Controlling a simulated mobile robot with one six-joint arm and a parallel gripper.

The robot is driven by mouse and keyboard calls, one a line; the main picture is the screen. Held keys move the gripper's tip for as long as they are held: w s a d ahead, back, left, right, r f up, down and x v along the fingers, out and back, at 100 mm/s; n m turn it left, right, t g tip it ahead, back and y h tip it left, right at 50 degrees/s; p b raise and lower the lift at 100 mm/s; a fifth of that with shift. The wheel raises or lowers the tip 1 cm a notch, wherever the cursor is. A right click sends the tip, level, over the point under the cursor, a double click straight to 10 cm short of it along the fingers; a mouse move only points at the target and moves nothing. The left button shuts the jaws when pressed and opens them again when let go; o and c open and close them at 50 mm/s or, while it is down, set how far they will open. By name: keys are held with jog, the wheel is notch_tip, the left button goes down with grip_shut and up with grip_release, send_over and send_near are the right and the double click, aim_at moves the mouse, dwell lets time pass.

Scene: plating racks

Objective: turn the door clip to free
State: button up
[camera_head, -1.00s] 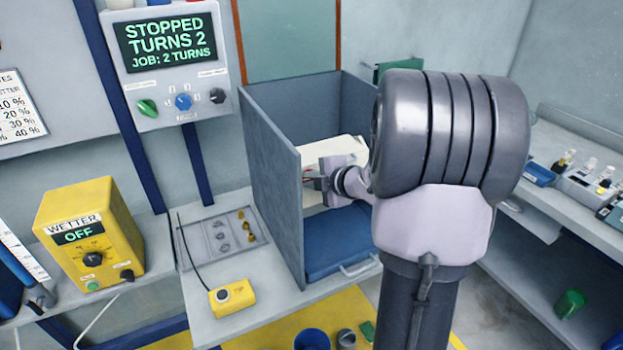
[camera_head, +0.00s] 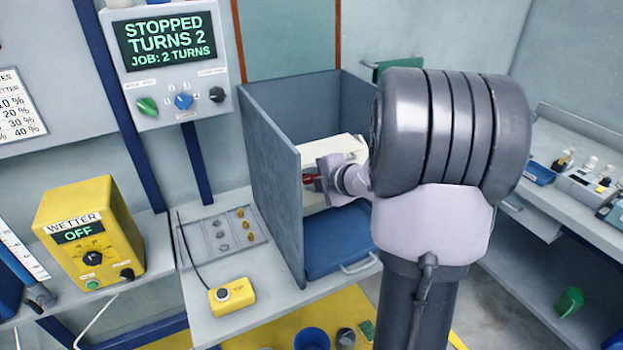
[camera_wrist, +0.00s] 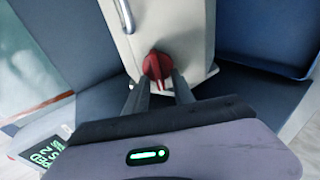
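The door clip (camera_wrist: 157,65) is a red knob with a raised ridge, set on the end of a pale cream panel (camera_wrist: 185,40). In the head view a bit of red (camera_head: 311,178) shows beside my gripper (camera_head: 318,181), inside the grey booth. In the wrist view my gripper (camera_wrist: 161,80) has its two dark fingers apart, one on each side of the red clip's lower part. A gap seems to remain between the fingers and the ridge; contact is not clear. My arm hides part of the cream panel in the head view.
Grey booth walls (camera_head: 272,185) stand close on the left of my gripper. A blue lid with a handle (camera_head: 340,240) lies below it. A control box (camera_head: 165,65) reads STOPPED, TURNS 2. A yellow wetter box (camera_head: 90,235) reads OFF.

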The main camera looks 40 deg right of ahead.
jog(key=p+v, duration=0.6)
jog(key=v, duration=1.1)
jog(key=shift+r+p, duration=0.15)
jog(key=shift+p, duration=0.2)
jog(key=shift+s, duration=0.15)
